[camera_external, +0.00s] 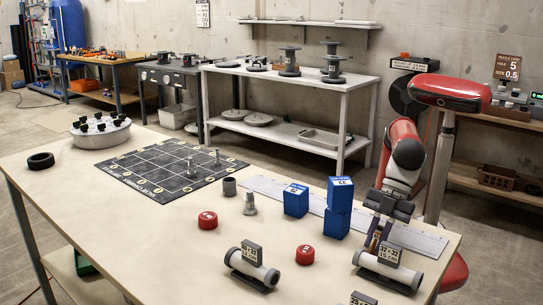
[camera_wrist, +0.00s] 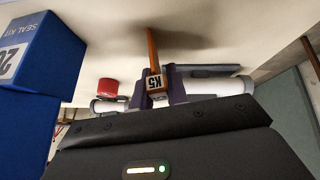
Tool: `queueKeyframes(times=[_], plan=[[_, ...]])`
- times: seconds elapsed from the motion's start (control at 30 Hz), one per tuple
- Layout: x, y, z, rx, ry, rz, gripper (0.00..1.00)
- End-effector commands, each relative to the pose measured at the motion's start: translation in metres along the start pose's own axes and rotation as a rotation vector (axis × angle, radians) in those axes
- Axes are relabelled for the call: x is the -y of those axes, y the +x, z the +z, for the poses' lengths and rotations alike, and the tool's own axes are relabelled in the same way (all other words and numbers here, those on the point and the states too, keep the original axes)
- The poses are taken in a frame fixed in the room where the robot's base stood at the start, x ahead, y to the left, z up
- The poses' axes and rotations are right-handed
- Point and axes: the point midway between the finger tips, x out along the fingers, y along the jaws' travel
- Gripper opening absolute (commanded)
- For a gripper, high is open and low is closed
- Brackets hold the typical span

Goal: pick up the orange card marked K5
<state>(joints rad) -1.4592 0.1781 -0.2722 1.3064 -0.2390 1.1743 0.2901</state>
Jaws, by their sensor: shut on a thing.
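The orange card marked K5 (camera_wrist: 153,55) shows in the wrist view as a narrow strip seen nearly edge-on, its white K5 label facing the camera. My gripper (camera_wrist: 158,88) is shut on it, with one dark purple finger on each side of the labelled end. In the external view my gripper (camera_external: 378,236) is low over the right end of the table, behind a grey pipe piece. The card is hardly visible there, and I cannot tell whether it touches the tabletop.
Blue boxes (camera_external: 338,209) stand left of my arm, two of them stacked. Grey pipe pieces on stands (camera_external: 387,270) and red caps (camera_external: 305,255) lie nearby. A white ruler-like strip (camera_external: 415,240) runs beside my gripper. The table's front left (camera_external: 110,235) is clear.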

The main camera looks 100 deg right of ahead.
Motion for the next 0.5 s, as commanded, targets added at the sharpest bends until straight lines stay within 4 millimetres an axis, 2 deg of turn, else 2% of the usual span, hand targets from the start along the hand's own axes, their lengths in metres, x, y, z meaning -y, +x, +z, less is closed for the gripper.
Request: queueKeyframes(times=[0.3,0.43,0.5], plan=[[-0.002,-0.01,-0.007,-0.002,0.0,0.0,0.0],[-0.005,-0.029,-0.018,-0.003,0.001,0.0,0.0],[-0.008,-0.045,-0.029,-0.004,0.003,0.0,0.0]])
